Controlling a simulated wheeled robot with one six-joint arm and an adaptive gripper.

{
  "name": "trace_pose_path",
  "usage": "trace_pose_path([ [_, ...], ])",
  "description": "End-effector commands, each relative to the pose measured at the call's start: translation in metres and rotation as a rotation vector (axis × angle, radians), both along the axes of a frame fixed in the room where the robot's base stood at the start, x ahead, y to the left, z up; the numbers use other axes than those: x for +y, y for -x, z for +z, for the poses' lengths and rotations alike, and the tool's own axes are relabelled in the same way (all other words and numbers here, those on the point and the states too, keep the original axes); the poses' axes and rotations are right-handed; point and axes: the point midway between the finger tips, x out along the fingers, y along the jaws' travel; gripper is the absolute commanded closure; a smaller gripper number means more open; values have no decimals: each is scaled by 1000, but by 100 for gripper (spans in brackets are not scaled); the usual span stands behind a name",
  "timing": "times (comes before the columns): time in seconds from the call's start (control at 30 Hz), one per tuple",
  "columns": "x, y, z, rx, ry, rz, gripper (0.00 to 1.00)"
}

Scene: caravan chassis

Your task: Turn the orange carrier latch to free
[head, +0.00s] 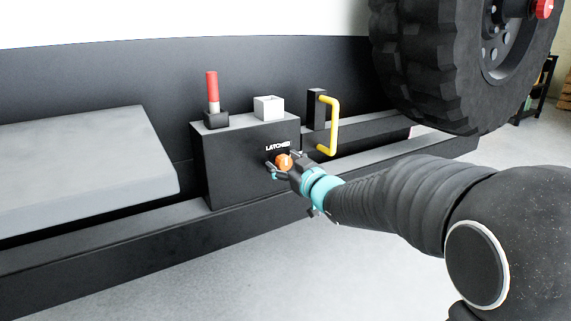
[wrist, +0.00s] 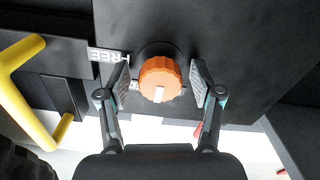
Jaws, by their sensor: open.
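The orange carrier latch (head: 284,162) is a round ridged knob on the front of a black box (head: 235,165), below white lettering that reads "LATCHED". In the wrist view the latch (wrist: 160,78) has a white mark pointing toward the bottom of the picture, and a "FREE" label (wrist: 108,56) lies to its left. My gripper (head: 280,170) is at the knob. In the wrist view my gripper (wrist: 160,82) is open, with one finger on each side of the knob and visible gaps between fingers and knob.
A yellow handle (head: 333,125) stands right of the box and is close at the left in the wrist view (wrist: 25,95). A red lever (head: 212,88) and a white block (head: 268,107) sit on top of the box. A large tyre (head: 450,65) is at upper right.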

Motion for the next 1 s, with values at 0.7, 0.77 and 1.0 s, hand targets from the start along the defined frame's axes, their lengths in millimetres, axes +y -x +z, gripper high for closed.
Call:
trace_pose_path([
  [0.7, -2, 0, 1, 16, -21, -3, 95],
  [0.77, -2, 0, 1, 27, -38, -3, 95],
  [1.0, -2, 0, 2, 110, -159, -3, 95],
])
